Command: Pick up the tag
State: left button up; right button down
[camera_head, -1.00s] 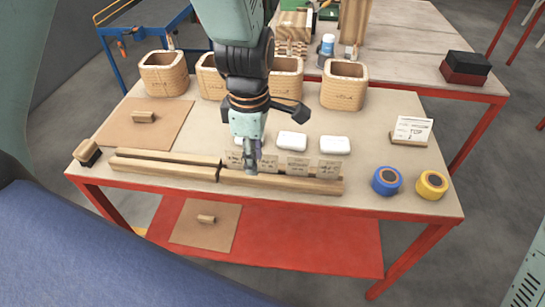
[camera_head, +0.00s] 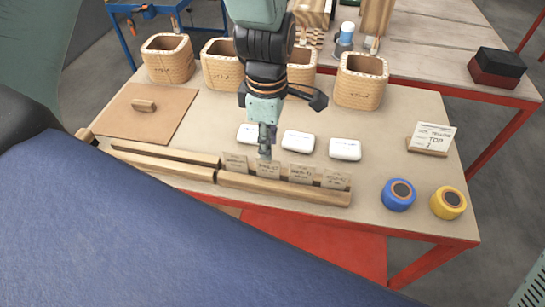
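Several small tan tags with dark printing stand upright in a row in a slotted wooden rail (camera_head: 285,189) on the table. The leftmost tag is (camera_head: 235,163), and a second tag (camera_head: 269,170) stands to its right. Two more tags (camera_head: 302,175) (camera_head: 335,180) stand further right. My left gripper (camera_head: 267,152) points down over the row. Its tips are at the top of the second tag from the left and partly overlap it. Whether they touch it or are closed on it cannot be told. My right gripper is not in view.
White boxes (camera_head: 298,141) lie just behind the tags. Woven baskets (camera_head: 167,59) line the table's back. A blue roll (camera_head: 398,195) and a yellow roll (camera_head: 448,203) stand at right, near a sign (camera_head: 431,138). A brown board (camera_head: 150,117) lies left.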

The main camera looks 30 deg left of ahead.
aim_at(268, 172)
pick_arm(q)
jog(key=f, duration=0.4)
jog(key=f+b, duration=0.1)
jog(key=f, duration=0.1)
jog(key=shift+w+a+f, duration=0.15)
jog(key=shift+a+f, duration=0.15)
jog(key=shift+s+d+r, duration=0.1)
jog(key=shift+s+d, duration=0.1)
jog(key=shift+d, duration=0.1)
jog(key=shift+w+a, duration=0.2)
jog(key=shift+a, duration=0.05)
jog(key=c, duration=0.5)
jog(key=shift+s+d, duration=0.2)
grip_shut()
